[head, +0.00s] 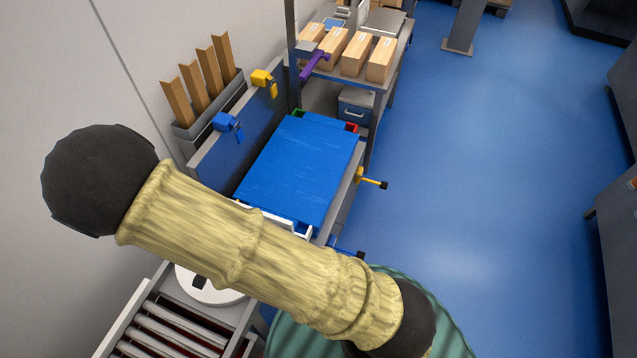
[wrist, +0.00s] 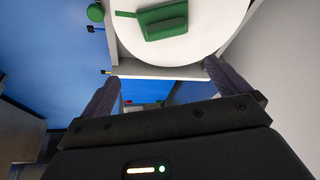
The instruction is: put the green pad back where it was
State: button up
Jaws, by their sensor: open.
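The green pad (wrist: 163,22), a block with a raised bar and a thin tab at its left, lies on a white round disc (wrist: 215,40) in the wrist view. My gripper (wrist: 160,72) is open and empty, its two dark fingers spread apart below the pad in the picture, not touching it. In the head view part of a white round disc (head: 222,297) shows at lower left, with a small black piece on it. My own arm covers much of that view; the green pad and my gripper do not show there.
A blue-topped bench (head: 300,165) stands beyond my arm, with green and red bins at its far end. A roller conveyor (head: 165,330) is at lower left. A shelf (head: 375,85) holds several boxes. Blue floor (head: 480,200) is open at right. A green knob (wrist: 95,12) sits beside the disc.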

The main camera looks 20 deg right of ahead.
jog(key=s+d+r+n, duration=0.1)
jog(key=s+d+r, duration=0.1)
jog(key=d+r, duration=0.7)
jog(key=s+d+r+n+g+y, duration=0.1)
jog(key=d+r+n, duration=0.1)
jog(key=d+r, duration=0.8)
jog(key=d, duration=0.5)
jog(key=shift+s+d+r+g, duration=0.25)
jog(key=shift+s+d+g, duration=0.05)
jog(key=shift+s, duration=0.05)
